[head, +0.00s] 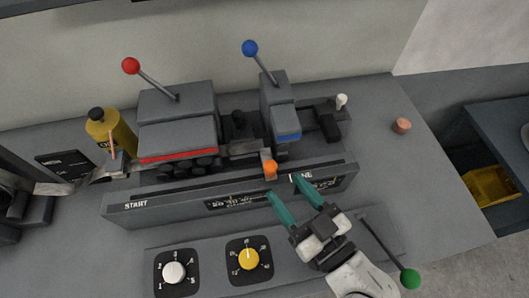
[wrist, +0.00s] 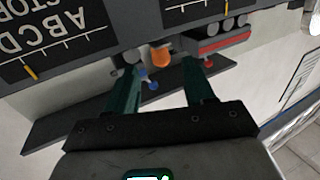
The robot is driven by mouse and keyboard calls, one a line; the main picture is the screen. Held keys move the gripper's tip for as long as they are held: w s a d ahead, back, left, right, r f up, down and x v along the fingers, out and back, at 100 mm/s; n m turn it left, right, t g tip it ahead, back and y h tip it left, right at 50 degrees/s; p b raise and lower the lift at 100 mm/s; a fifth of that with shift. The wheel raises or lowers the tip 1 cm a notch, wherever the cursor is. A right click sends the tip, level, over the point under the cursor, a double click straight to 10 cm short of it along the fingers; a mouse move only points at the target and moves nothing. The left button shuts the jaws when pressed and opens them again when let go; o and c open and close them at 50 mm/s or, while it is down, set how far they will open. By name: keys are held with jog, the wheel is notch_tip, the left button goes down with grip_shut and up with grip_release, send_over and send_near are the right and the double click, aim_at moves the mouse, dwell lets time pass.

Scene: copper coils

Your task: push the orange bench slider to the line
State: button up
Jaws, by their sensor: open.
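The orange bench slider (head: 270,168) shows as a round orange knob on the long grey rail (head: 180,202), right of the rail's middle. The rail reads START at its left end; a label ending in "NE" (head: 306,175) is partly hidden behind a finger. A short white mark (head: 291,178) stands just right of the knob. My gripper (head: 283,187) has green fingers, open and empty, in front of the rail close to the knob. In the wrist view the orange knob (wrist: 161,56) appears between and beyond the fingertips (wrist: 160,68). Contact cannot be told.
A red-knobbed lever (head: 131,66) and a blue-knobbed lever (head: 250,48) rise behind the rail. A white dial (head: 174,272) and a yellow dial (head: 249,259) sit in front. A green ball-ended lever (head: 410,278) is right of my gripper. A yellow bottle (head: 108,133) stands left.

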aim_at(270, 167)
jog(key=p+x, duration=0.3)
jog(key=x, duration=0.5)
jog(key=shift+w+a, duration=0.2)
jog(key=shift+w, duration=0.15)
grip_shut()
